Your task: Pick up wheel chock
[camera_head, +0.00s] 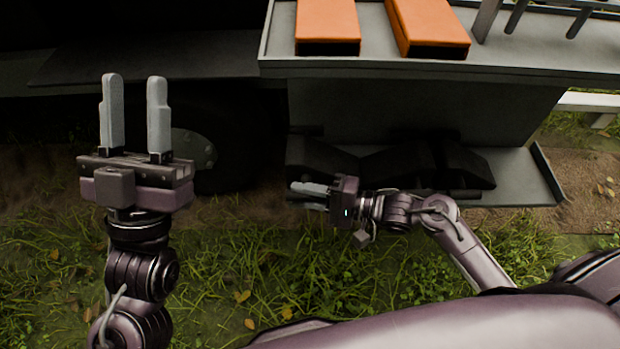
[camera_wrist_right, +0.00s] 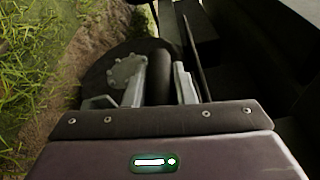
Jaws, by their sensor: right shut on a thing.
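Black wheel chocks (camera_head: 465,166) lie in a row on the low grey shelf under the truck bed; their dark shapes run together. My right gripper (camera_head: 300,194) is at the shelf's left front corner, fingers pointing left, beside the leftmost dark wedge (camera_head: 322,160). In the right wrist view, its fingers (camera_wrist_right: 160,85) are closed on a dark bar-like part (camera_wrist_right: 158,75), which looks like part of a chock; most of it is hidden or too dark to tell. My left gripper (camera_head: 134,115) is open and empty, fingers pointing up, over the grass at left.
The low shelf (camera_head: 535,190) has a raised right edge. Above it, a grey bed (camera_head: 520,58) bears two orange boxes (camera_head: 328,22) and grey metal pieces (camera_head: 575,20). A dark wheel (camera_head: 190,148) stands left of the shelf. Grass and dirt in front are clear.

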